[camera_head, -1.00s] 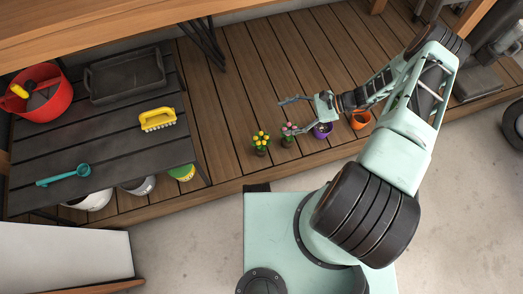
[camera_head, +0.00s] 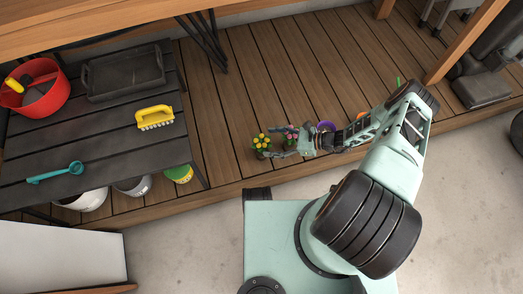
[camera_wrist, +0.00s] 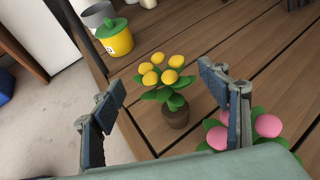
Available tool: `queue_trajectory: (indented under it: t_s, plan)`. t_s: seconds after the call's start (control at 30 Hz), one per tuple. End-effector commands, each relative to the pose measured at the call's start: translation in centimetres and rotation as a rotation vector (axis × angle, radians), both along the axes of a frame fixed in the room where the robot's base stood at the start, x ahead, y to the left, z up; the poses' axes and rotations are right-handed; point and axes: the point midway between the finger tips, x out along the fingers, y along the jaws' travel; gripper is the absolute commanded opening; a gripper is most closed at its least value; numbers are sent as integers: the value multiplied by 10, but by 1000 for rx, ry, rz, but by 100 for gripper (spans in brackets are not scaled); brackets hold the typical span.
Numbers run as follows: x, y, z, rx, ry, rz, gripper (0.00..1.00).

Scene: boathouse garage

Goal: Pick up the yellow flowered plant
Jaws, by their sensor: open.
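The yellow flowered plant (camera_head: 261,143) stands upright in a small brown pot on the wooden deck. In the wrist view the yellow flowered plant (camera_wrist: 165,78) shows ahead, between my two fingers, its pot (camera_wrist: 176,115) nearer the right finger. My gripper (camera_head: 277,147) is open and empty, with its fingers reaching left toward the plant. In the wrist view my gripper (camera_wrist: 165,90) has its fingers well apart. I cannot tell whether a finger touches the plant.
A pink flowered plant (camera_head: 290,132) stands just right of the yellow one, close to my right finger in the wrist view (camera_wrist: 268,126). A yellow bucket with a green lid (camera_wrist: 115,37) stands left.

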Motion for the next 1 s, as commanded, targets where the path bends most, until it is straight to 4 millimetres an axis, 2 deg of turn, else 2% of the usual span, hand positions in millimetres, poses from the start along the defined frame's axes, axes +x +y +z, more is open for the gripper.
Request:
queue_trajectory:
  t_s: [0.3,0.53,1.0]
  plan:
    - [11,39,-18,1,-2,4,69]
    - [12,41,-18,0,-3,2,69]
    - [11,41,-18,1,-2,3,18]
